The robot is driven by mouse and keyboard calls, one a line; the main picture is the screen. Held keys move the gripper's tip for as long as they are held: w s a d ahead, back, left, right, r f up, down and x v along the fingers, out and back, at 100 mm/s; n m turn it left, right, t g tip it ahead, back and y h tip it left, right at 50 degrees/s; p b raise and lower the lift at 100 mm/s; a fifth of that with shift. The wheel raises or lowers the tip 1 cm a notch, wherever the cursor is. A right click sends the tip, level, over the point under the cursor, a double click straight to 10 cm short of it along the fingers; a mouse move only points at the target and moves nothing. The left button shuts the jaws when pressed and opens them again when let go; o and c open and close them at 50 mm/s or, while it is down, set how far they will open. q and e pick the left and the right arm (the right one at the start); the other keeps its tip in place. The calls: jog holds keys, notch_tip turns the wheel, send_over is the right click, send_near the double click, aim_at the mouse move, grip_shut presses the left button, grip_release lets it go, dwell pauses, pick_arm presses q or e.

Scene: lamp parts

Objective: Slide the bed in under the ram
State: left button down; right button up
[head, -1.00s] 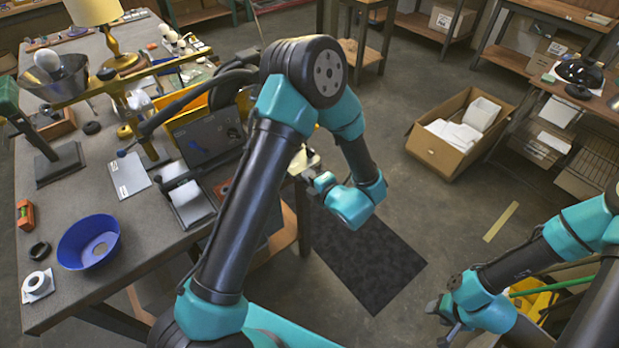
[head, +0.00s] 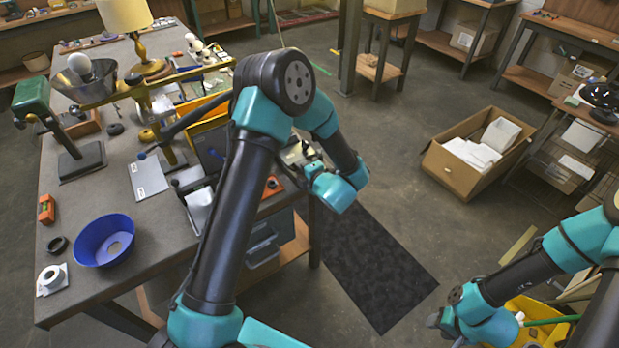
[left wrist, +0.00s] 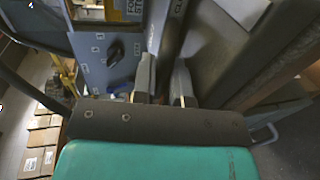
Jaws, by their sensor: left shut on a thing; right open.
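My left gripper (head: 303,156) is at the table's right edge, partly hidden by its own wrist. In the left wrist view its fingers (left wrist: 164,88) are close together, shut on a dark part beside a grey panel with a black knob (left wrist: 115,53). I cannot tell from the picture whether this part is the bed. A green press-like stand (head: 33,100) with a dark base plate (head: 82,160) stands at the table's left. I cannot identify the ram for certain. My right gripper (head: 438,319) is open and empty over the floor at lower right.
The table (head: 150,265) holds a blue bowl (head: 103,243), a yellow lamp (head: 145,45) and a grey plate (head: 147,178). My left arm hides part of the machine (head: 210,150). A cardboard box (head: 462,170) and a dark mat (head: 375,265) lie on the floor.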

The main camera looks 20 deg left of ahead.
pick_arm(q)
jog(key=shift+w+a, duration=0.2)
jog(key=shift+a, duration=0.1)
jog(key=c, duration=1.2)
grip_release()
jog(key=shift+o, duration=0.2)
jog(key=shift+f, duration=0.1)
jog(key=shift+s+d, duration=0.15)
